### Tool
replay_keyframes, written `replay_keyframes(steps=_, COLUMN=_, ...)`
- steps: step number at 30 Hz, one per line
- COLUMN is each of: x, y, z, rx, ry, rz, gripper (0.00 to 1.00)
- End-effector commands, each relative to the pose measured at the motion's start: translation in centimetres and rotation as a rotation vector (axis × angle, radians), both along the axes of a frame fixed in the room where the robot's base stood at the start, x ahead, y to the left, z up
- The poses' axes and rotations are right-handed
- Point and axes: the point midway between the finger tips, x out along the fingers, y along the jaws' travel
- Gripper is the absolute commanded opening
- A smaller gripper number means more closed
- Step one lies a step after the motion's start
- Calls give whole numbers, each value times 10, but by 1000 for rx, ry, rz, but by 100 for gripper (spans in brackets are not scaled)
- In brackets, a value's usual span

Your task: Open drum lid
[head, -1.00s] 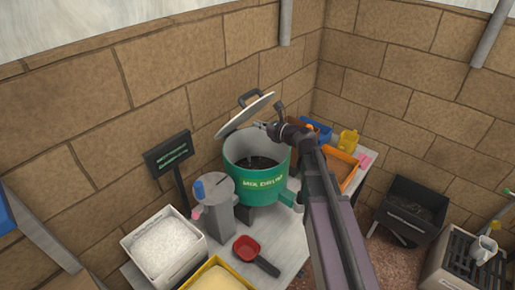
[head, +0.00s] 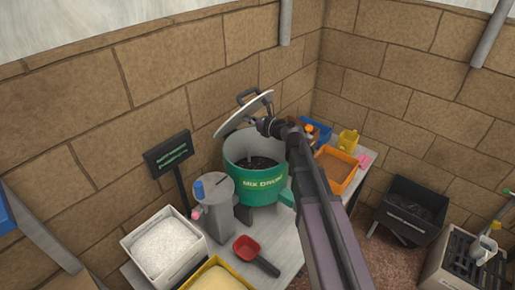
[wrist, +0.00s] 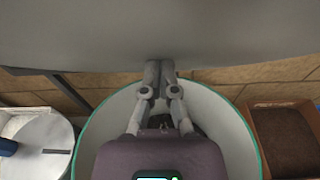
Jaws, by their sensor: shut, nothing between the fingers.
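The green mix drum (head: 264,190) stands on the table with its mouth open and dark material inside. Its pale round lid (head: 243,115) is tilted up steeply at the back of the drum, with a dark handle (head: 248,96) on its upper face. My gripper (head: 262,124) is at the lid's underside, above the drum mouth. In the wrist view my gripper (wrist: 160,66) has its fingers together and empty, with the tips at or close to the grey lid underside (wrist: 160,30). I cannot tell whether they touch. The drum rim (wrist: 85,140) shows below the fingers.
A grey canister (head: 215,203) with a blue knob stands left of the drum, near a white bin (head: 130,247) of pale grains. A red scoop (head: 247,248) lies in front. An orange tray (head: 337,168) is to the right. Brick walls close the back.

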Motion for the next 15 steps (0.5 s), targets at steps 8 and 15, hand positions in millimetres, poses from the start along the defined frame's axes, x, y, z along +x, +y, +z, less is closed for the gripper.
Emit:
replay_keyframes(steps=8, x=10, y=12, z=0, rx=0, ry=0, rz=0, gripper=0)
replay_keyframes(steps=15, x=18, y=21, z=0, rx=0, ry=0, rz=1, gripper=0)
